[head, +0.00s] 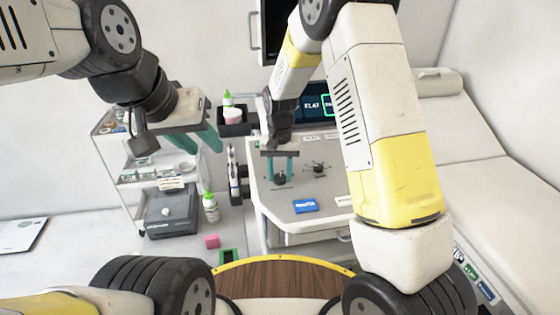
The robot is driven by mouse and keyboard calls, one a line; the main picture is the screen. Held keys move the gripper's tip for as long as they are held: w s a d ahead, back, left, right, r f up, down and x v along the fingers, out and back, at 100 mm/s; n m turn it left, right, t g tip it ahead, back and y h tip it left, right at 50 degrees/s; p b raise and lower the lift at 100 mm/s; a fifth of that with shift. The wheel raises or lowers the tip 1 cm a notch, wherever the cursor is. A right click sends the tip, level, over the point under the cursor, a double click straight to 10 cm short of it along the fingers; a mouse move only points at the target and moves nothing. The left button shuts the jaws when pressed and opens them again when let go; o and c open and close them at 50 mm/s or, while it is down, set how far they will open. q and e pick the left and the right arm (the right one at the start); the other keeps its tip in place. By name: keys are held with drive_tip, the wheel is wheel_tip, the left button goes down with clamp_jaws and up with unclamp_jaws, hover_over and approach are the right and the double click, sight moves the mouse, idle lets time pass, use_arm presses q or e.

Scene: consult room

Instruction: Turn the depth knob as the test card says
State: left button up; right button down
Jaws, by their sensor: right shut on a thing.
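My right gripper (279,179) reaches down to the grey console top (262,197), with its teal fingers shut on a small dark knob (280,181). The fingers partly cover this knob. A second dark knob (319,168) stands just to its right, free of any gripper. Behind them a dark screen (312,108) shows "FLAT" and a green-outlined box, partly hidden by my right arm. A blue card (305,206) with small, unreadable print lies at the console's front. My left gripper (198,141) is open and empty above the cart at left, its teal fingers apart.
A white shelf cart (128,178) with small items stands at left. A grey box (172,215), green-capped bottle (210,207) and pink block (212,241) are in front. A dark bin (233,128) stands behind. An exam couch (470,180) fills the right.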

sight(280, 177)
idle(0.3)
drive_tip(key=c, duration=0.9)
unclamp_jaws()
drive_tip(key=shift+r, duration=3.9)
drive_tip(key=shift+r, duration=0.1)
